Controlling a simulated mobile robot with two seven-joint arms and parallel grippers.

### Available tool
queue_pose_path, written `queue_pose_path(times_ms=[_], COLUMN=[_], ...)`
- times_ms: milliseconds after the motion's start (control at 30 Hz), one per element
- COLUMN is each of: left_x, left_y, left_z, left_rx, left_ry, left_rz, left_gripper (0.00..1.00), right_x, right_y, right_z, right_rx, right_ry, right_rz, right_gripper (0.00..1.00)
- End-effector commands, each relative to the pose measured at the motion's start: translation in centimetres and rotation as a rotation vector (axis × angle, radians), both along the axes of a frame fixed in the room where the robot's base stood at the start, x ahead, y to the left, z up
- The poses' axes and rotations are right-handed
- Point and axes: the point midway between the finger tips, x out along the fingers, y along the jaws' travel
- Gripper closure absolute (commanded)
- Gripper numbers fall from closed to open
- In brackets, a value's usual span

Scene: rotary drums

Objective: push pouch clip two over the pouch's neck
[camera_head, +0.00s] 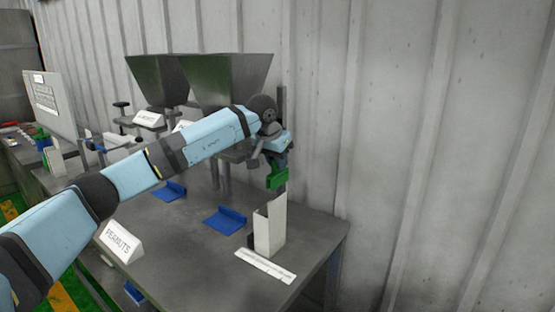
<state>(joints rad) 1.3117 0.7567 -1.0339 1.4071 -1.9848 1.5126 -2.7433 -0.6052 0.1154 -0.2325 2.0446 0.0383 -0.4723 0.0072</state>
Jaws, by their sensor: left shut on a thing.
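My left gripper (268,160) reaches in from the left, over the right end of the table. It is shut on a green clip (277,180). The clip is held just above a white upright piece (270,226) that looks like the pouch in a holder. A gap shows between the clip and the top of the white piece. The fingertips are small and partly hidden by the wrist. My right gripper is not in view.
Two dark hoppers (226,80) stand behind my arm. Blue scoop-like pieces (226,220) lie on the grey table (195,255). A "PEANUTS" sign (121,242) stands at the front edge and a white label strip (265,266) lies before the pouch. A corrugated wall (430,130) closes off the right.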

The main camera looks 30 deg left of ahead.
Motion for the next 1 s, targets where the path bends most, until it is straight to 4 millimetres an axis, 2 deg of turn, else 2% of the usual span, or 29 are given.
queue_pose_path(times_ms=[1000], left_x=[0.0], left_y=[0.0], left_z=[-5.3], left_rx=[0.0], left_ry=[0.001], left_rz=[0.001], left_gripper=[1.0], right_x=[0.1], right_y=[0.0], right_z=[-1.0], right_rx=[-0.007], right_ry=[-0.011], right_rz=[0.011], right_gripper=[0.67])
